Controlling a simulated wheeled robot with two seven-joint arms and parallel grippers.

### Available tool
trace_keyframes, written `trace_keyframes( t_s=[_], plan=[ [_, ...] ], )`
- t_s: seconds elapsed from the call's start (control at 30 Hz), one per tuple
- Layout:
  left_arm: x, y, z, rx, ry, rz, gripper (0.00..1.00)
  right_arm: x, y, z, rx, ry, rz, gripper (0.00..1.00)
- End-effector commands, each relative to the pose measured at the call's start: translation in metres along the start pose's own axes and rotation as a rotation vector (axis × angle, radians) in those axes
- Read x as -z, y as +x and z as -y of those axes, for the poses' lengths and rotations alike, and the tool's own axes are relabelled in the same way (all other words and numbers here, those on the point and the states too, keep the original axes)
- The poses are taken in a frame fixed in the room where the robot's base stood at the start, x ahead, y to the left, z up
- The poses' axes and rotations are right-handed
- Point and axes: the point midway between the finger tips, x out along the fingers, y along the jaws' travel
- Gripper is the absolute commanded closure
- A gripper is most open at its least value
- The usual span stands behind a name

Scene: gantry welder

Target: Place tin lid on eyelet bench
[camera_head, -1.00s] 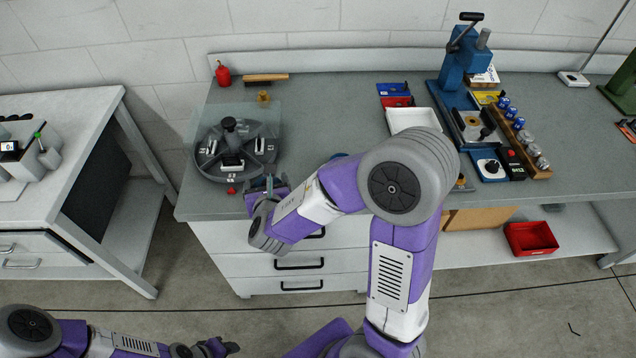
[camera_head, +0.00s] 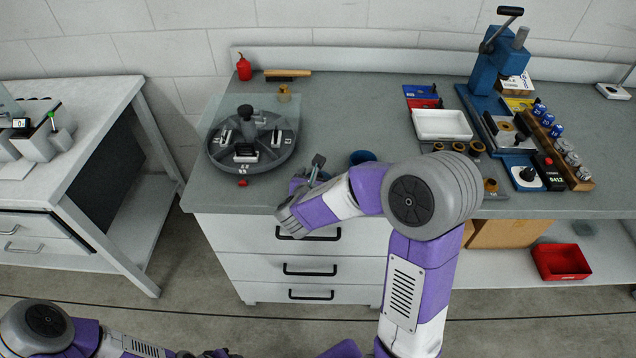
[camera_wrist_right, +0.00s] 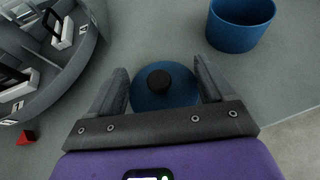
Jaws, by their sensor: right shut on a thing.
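The tin lid (camera_wrist_right: 165,88) is a blue disc with a black knob. In the right wrist view it sits between the two fingers of my right gripper (camera_wrist_right: 165,85), which is shut on it. In the head view my right gripper (camera_head: 312,172) is over the front of the grey eyelet bench (camera_head: 345,110), and the lid is hard to make out there. An open blue tin (camera_head: 362,157) stands right of the gripper; it also shows in the right wrist view (camera_wrist_right: 240,25). My left gripper (camera_head: 215,354) is at the bottom edge, away from the bench, its jaws unclear.
A round grey carousel (camera_head: 225,160) with a clear cover is left of my right gripper. A small red piece (camera_head: 243,183) lies in front of it. A white tray (camera_head: 442,125), blue press (camera_head: 497,70) and bottle rack (camera_head: 560,150) stand to the right. Bare bench top lies behind the blue tin.

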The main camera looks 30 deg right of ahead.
Motion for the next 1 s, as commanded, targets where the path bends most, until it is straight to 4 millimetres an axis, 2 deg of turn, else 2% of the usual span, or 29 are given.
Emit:
trace_keyframes(
  t_s=[0.03,0.47,0.5,0.6,0.93,1.0],
  plan=[
    [0.0,0.003,0.001,0.0,0.0,0.0,0.57,0.005,0.002,0.0,0.0,-0.001,0.0,0.47],
    [0.0,0.007,0.003,0.0,0.0,0.0,0.57,0.009,0.004,0.0,-0.001,0.001,0.002,0.47],
    [0.0,0.006,0.002,0.0,0.0,0.0,0.57,0.008,0.004,0.0,-0.001,0.001,0.001,0.13],
    [0.0,0.005,0.002,0.0,0.0,0.0,0.57,0.007,0.004,0.0,-0.001,0.001,0.001,0.0],
    [0.0,0.0,0.0,0.0,0.0,0.0,0.57,0.003,0.001,0.0,-0.001,0.001,0.001,0.0],
    [0.0,-0.002,-0.001,0.0,0.0,0.0,0.57,0.003,-0.009,-0.001,-0.003,0.0,0.001,0.0]
  ],
)
